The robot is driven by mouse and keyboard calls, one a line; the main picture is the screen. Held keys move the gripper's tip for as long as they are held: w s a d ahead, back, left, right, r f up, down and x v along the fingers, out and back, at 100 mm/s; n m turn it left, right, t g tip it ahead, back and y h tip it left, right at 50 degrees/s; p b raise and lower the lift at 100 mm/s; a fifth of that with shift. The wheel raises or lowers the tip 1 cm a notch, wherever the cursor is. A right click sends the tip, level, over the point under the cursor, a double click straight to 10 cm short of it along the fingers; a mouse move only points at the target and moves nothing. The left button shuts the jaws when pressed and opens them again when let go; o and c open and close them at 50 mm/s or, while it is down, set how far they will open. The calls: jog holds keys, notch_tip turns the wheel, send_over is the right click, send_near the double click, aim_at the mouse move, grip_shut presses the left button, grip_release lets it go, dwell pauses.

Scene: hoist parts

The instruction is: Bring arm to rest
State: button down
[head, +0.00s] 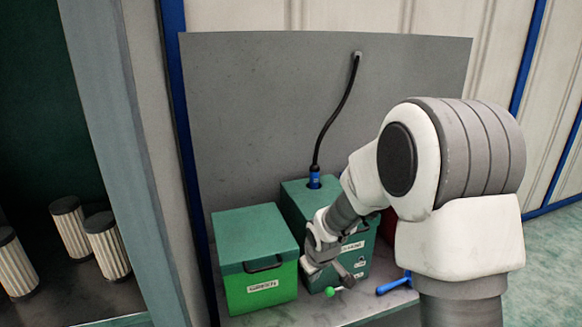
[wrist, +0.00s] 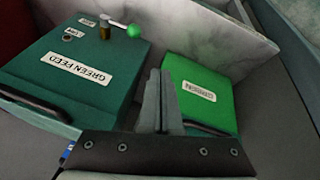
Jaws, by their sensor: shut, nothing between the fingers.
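My arm reaches in from the right in the head view, bent, with my gripper (head: 312,268) low in front of the teal box (head: 298,192) and beside the smaller green box (head: 257,287). In the wrist view my gripper (wrist: 159,76) has its fingers together with nothing between them. The teal box labelled GREEN FEED (wrist: 80,85) is on the left there, and the green box (wrist: 205,75) is on the right. Whether the fingers touch either box cannot be told.
A green-knobbed lever (head: 330,291) juts from the teal box's front. A blue-handled lever (head: 393,284) is to its right. A black cable (head: 330,125) runs from the grey back panel (head: 250,100) to a blue plug (head: 314,179). Ribbed cylinders (head: 106,243) stand at the left.

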jog(key=s+d+r+m+h, duration=0.1)
jog(key=s+d+r+m, duration=0.2)
jog(key=s+r, duration=0.65)
jog(key=s+d+r+m, duration=0.2)
jog(key=s+d+r, duration=0.2)
jog(key=s+r, duration=0.55)
jog(key=s+r+m, duration=0.2)
jog(key=s, duration=0.7)
notch_tip(320, 180, up, 19)
jog(key=p, duration=1.9)
jog(key=shift+t+y, duration=0.3)
jog(key=shift+t, duration=0.1)
